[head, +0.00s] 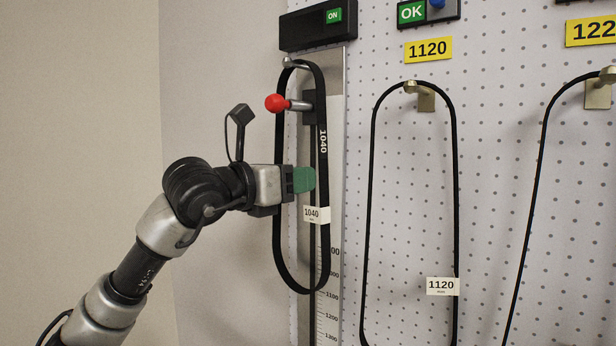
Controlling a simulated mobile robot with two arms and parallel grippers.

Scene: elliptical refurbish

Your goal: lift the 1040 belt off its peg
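The 1040 belt (322,250) is a long black loop hanging from a metal peg (289,63) in front of a measuring scale. Its white 1040 tag (312,214) sits low on the right strand. My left gripper (304,180) reaches in from the left at about the belt's mid-height. It crosses in front of the left strand, hiding part of it. Its green fingertip pad ends close to the right strand; I cannot tell whether it touches. Only one pad shows clearly, so its opening is unclear. My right gripper is out of view.
A red-knobbed lever (277,103) sticks out inside the upper loop, above my gripper. The scale (333,270) runs down behind the belt, and a black box (305,27) lit ON sits above. The 1120 belt (457,200) hangs to the right on the perforated wall.

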